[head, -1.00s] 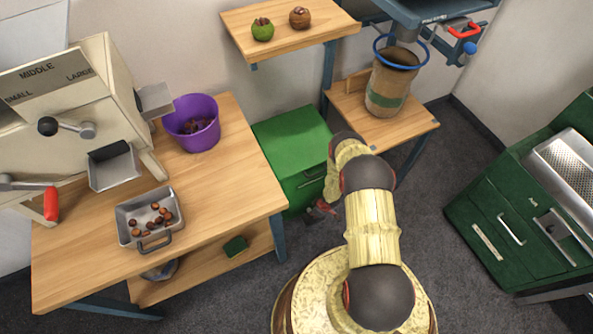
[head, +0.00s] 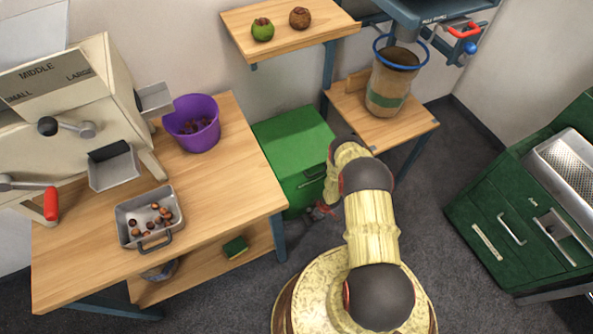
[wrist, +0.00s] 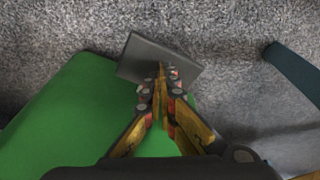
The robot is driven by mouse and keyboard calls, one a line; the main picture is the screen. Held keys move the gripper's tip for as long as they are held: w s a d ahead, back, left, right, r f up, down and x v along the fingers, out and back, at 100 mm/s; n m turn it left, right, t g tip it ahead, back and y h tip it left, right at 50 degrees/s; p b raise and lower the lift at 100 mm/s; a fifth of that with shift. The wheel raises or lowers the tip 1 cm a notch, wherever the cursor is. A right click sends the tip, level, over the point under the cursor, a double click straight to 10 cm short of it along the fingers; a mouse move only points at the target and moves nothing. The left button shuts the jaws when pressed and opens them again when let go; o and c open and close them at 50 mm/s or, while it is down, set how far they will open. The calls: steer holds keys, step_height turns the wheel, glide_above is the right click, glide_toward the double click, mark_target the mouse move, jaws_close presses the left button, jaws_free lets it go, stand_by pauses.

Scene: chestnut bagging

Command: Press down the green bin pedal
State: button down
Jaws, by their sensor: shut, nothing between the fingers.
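The green bin (head: 295,145) stands on the floor between the wooden bench and the small wooden stand, its lid flat and closed. In the wrist view the green bin (wrist: 75,110) fills the lower left. Its grey pedal plate (wrist: 140,52) juts out past its edge over the carpet. My gripper (wrist: 161,70) is shut and empty, with its fingertips over the pedal plate. I cannot tell whether they touch it or how far it is pressed. In the head view my gripper (head: 322,210) is low at the bin's front, partly hidden by my arm, and the pedal is not discernible.
The wooden bench (head: 240,150) stands at the left, its blue-grey leg (head: 279,235) close to the bin. A similar dark leg (wrist: 292,72) shows at the right of the wrist view. A green cabinet (head: 510,235) stands at the right. Carpet (head: 435,185) between is clear.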

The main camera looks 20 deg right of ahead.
steer(key=shift+s+d+x, duration=0.1)
steer(key=shift+s+x, duration=0.1)
steer(key=shift+x, duration=0.7)
steer(key=shift+s+d+x, duration=0.1)
steer(key=shift+s+x, duration=0.1)
steer(key=shift+x, duration=0.7)
steer(key=shift+s+d+x, duration=0.15)
steer(key=shift+x, duration=0.75)
steer(key=shift+f, duration=0.15)
steer(key=shift+w+a+r+p+v, duration=0.1)
steer(key=shift+w+a+p+v, duration=0.15)
steer(key=shift+p+v, duration=1)
steer(key=shift+w+a+r+p+v, duration=0.1)
steer(key=shift+w+p+v, duration=0.45)
steer(key=shift+v, duration=1.15)
steer(key=shift+w+a+r+p+v, duration=0.1)
steer(key=shift+a+p+v, duration=0.1)
steer(key=shift+p+v, duration=1.1)
steer(key=shift+r, duration=0.1)
